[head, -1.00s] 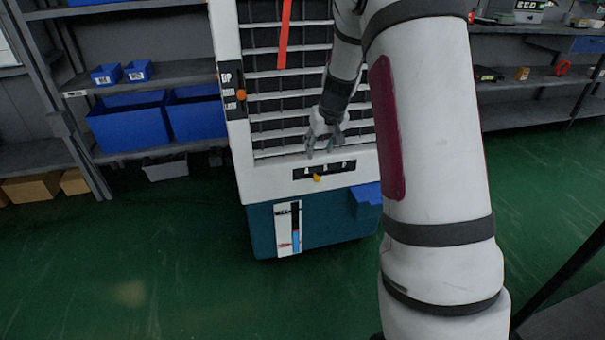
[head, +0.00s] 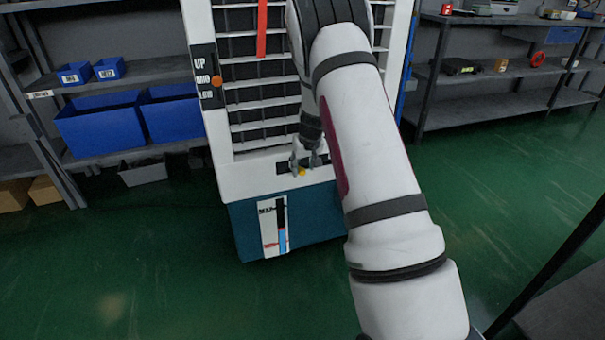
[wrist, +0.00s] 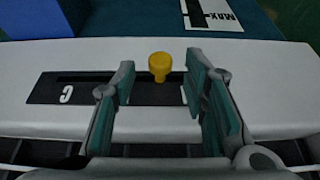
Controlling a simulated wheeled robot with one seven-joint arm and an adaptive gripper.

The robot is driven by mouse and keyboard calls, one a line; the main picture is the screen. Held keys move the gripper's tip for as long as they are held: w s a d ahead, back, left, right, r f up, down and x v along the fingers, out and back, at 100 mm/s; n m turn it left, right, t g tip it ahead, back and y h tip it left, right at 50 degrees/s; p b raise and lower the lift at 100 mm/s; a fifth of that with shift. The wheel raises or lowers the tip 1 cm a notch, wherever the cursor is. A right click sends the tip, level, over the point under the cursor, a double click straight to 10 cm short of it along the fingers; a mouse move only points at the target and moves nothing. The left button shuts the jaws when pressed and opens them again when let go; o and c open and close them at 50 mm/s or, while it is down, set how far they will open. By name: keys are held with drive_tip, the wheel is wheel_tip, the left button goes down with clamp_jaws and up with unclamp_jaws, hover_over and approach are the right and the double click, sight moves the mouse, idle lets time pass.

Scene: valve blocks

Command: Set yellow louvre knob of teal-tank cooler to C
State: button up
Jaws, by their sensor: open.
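The cooler (head: 208,168) is a white louvred cabinet on a teal tank (head: 246,240). Its yellow knob (head: 301,172) sits on a dark strip along the white lower ledge. In the wrist view the knob (wrist: 159,66) stands between the tips of my open gripper (wrist: 161,73), with a gap on each side. The wrist view shows the letter C (wrist: 66,94) upside down at the left end of the dark strip. Other letters are hidden behind my fingers. In the head view my gripper (head: 306,163) is at the strip, pointing down over the knob.
An orange knob (head: 216,81) sits beside UP, MID and LOW labels on the cabinet's left edge. A level gauge (head: 272,228) is on the tank front. A blue part (wrist: 32,18) juts out near C. Shelves with blue bins (head: 98,125) stand left; green floor is clear in front.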

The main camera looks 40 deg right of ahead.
drive_tip(key=shift+x, duration=0.95)
clamp_jaws()
drive_tip(key=s+d+b, duration=0.1)
drive_tip(key=s+d, duration=0.2)
drive_tip(key=d, duration=0.8)
drive_tip(key=shift+b, duration=0.4)
drive_tip(key=shift+s+d, duration=0.1)
drive_tip(key=shift+s, duration=0.05)
unclamp_jaws()
drive_tip(key=shift+r, duration=0.1)
